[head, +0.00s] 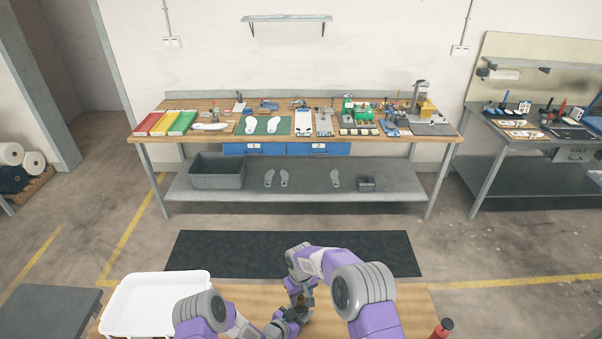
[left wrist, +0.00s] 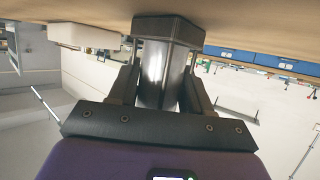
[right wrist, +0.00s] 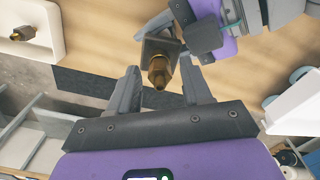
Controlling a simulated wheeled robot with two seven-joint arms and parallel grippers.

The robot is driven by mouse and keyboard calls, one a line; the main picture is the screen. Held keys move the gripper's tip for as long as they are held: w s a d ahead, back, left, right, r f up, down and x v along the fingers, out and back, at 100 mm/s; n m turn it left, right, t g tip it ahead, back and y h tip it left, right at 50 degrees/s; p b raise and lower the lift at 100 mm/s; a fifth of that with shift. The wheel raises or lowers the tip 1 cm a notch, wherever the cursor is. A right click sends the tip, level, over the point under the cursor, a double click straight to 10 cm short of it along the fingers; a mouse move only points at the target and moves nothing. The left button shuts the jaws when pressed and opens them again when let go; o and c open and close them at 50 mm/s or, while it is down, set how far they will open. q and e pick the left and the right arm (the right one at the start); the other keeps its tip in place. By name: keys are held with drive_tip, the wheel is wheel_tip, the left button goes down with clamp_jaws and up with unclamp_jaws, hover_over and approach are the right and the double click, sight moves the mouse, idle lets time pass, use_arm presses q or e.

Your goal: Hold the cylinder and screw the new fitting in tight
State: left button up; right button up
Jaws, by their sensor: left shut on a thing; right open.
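My left gripper (left wrist: 163,88) is shut on the barrel, low over the wooden bench. In the right wrist view the square end block (right wrist: 153,48) carries a brass fitting (right wrist: 158,72) with a hex part. I cannot tell how far its thread is in. My right gripper (right wrist: 165,88) is open, its fingers on both sides of the fitting with gaps. In the head view the fitting is small and dark between my grippers. Another brass fitting (right wrist: 22,32) lies in a small white tray (right wrist: 48,50).
The bench (head: 400,300) under my arms has a large white bin (head: 150,315) at its left. A red and black bottle-like object (head: 441,328) stands at the right edge. A dark mat (head: 215,250) lies on the floor beyond. A cluttered workbench (head: 290,150) stands against the wall.

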drive_tip(key=n, duration=0.8)
drive_tip(key=shift+n, duration=0.4)
drive_tip(key=n, duration=0.7)
drive_tip(key=shift+n, duration=0.4)
clamp_jaws()
drive_tip(key=m, duration=0.6)
